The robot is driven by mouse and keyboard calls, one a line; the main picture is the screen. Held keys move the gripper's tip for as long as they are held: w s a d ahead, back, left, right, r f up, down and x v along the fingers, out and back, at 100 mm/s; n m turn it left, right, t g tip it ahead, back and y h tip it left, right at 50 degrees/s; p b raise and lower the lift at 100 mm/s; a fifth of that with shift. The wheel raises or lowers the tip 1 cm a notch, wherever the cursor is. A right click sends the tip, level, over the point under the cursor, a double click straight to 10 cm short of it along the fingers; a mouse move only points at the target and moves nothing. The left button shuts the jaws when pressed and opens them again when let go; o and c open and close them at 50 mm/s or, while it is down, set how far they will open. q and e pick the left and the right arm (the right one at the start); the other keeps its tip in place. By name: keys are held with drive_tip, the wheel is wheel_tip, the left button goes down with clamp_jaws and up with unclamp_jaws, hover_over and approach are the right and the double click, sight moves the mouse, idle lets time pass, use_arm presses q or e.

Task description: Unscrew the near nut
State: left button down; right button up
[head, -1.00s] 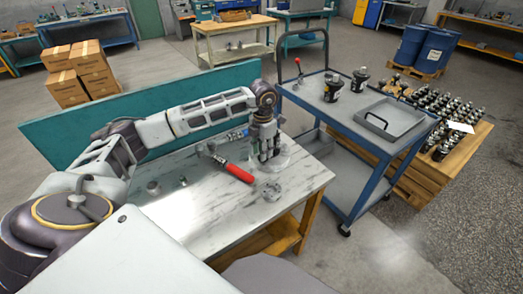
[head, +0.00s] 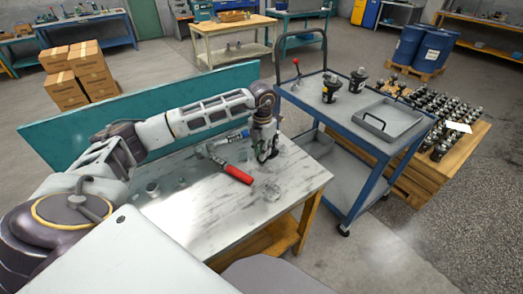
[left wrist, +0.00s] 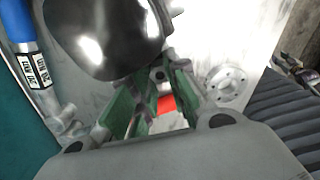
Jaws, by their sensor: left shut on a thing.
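My left gripper (head: 266,153) points down over the far right part of the marble-topped table. In the left wrist view its green-padded fingers (left wrist: 149,108) are closed around a small part, which I take to be the near nut; the fingers mostly hide it. A dark, glossy rounded body (left wrist: 105,35), apparently the motor, is right beside the fingers. In the head view the gripper hides most of it. My right gripper is not in view.
Small parts lie at left. A blue cart (head: 352,113) stands right.

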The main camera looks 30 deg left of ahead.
use_arm(q)
drive_tip(key=shift+w+d+r+n, duration=0.1)
drive_tip(key=shift+n, duration=0.6)
drive_tip(key=shift+w+d+r+n, duration=0.1)
drive_tip(key=shift+n, duration=0.6)
drive_tip(key=shift+n+p, duration=0.3)
drive_tip(key=shift+p, duration=0.05)
drive_tip(key=c, duration=1.8)
unclamp_jaws()
drive_tip(key=shift+o, duration=1.2)
drive_tip(key=shift+d+f, duration=0.1)
drive_tip(key=shift+s+a+f, duration=0.15)
drive_tip(key=shift+s+a, duration=0.1)
drive_tip(key=shift+a, duration=0.15)
drive_tip(key=shift+m+b, duration=0.5)
drive_tip(key=shift+m, duration=1.1)
drive_tip(key=shift+m+b, duration=0.35)
drive_tip(key=shift+m, duration=1.15)
drive_tip(key=shift+o, duration=0.3)
drive_tip(key=shift+w+d+r, duration=0.15)
drive_tip(key=shift+d+r, duration=0.1)
